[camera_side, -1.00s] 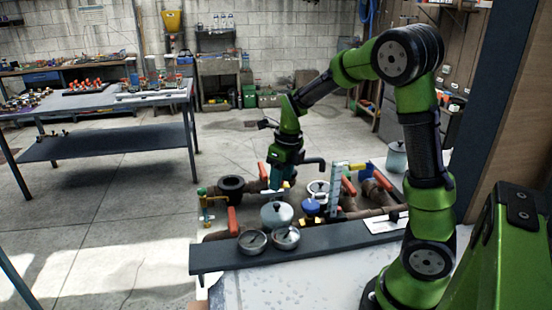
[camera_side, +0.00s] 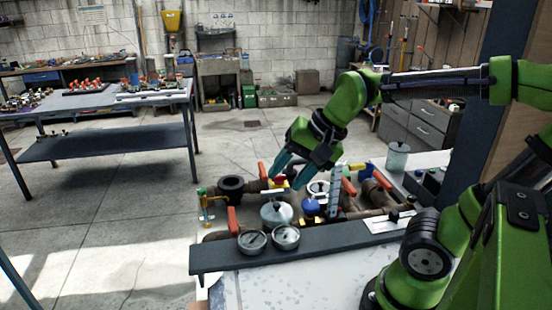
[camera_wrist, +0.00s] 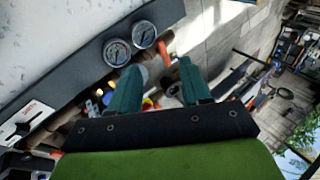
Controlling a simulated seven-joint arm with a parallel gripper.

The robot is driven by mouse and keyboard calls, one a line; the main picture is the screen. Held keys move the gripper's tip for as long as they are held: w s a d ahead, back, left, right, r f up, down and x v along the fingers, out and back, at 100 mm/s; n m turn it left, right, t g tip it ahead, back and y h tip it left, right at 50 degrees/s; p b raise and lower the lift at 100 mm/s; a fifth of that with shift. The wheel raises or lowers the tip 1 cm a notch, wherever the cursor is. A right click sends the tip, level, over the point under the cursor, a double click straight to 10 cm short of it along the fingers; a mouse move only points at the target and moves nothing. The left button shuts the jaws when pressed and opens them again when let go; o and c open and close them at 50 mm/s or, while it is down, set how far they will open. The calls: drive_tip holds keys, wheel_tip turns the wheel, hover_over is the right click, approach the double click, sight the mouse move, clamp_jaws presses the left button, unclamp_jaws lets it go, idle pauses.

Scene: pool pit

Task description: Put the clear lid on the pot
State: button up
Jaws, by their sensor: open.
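A pale grey-green, round, domed piece with a dark knob (camera_side: 277,213) sits among the pipe fittings, behind two gauges. It looks like the clear lid, but I cannot tell if a pot is under it. A pale, see-through pot-like container (camera_side: 397,160) with a knobbed top stands at the right on the bench. My gripper (camera_side: 287,181) is open and empty, tilted, above and behind the domed piece. In the wrist view my gripper (camera_wrist: 161,66) has its two teal fingers apart, with a pale round thing partly hidden by the left finger.
Two round gauges (camera_side: 252,241) sit by a dark rail (camera_side: 300,247) along the bench's front. Pipes with red handles (camera_side: 347,186), a blue round part (camera_side: 311,207) and an upright clear ruler-like strip (camera_side: 335,190) crowd the area around my gripper. The white bench top (camera_side: 300,290) in front is clear.

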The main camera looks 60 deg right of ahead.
drive_tip(key=s+n, duration=0.1)
drive_tip(key=n, duration=0.1)
drive_tip(key=s+a+n, duration=0.1)
drive_tip(key=n, duration=0.2)
drive_tip(key=s+a+n+t, duration=0.1)
drive_tip(key=n, duration=0.1)
drive_tip(key=shift+s+a+n, duration=0.2)
drive_tip(key=shift+a+n, duration=0.05)
drive_tip(key=shift+n, duration=0.05)
drive_tip(key=shift+r, duration=0.1)
